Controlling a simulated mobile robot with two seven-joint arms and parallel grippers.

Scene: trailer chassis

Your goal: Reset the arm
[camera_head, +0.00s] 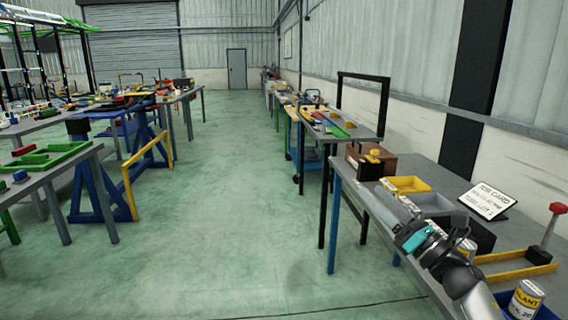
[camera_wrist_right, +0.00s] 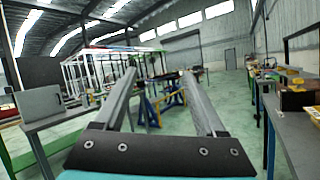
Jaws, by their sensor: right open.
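My right gripper (camera_head: 402,232) comes in from the lower right in the head view, dark with a teal band, above the front edge of the right-hand workbench (camera_head: 348,185). In the right wrist view my right gripper (camera_wrist_right: 160,85) shows two grey fingers spread well apart with nothing between them. It is open and empty, and points out over the hall. My left gripper is not in view.
Near my right arm the bench holds a yellow bin (camera_head: 406,185), a job card (camera_head: 486,199), a red-topped lever (camera_head: 552,222) and a labelled can (camera_head: 525,299). Benches and blue trestles (camera_head: 98,190) stand left. The green floor aisle (camera_head: 240,200) is clear.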

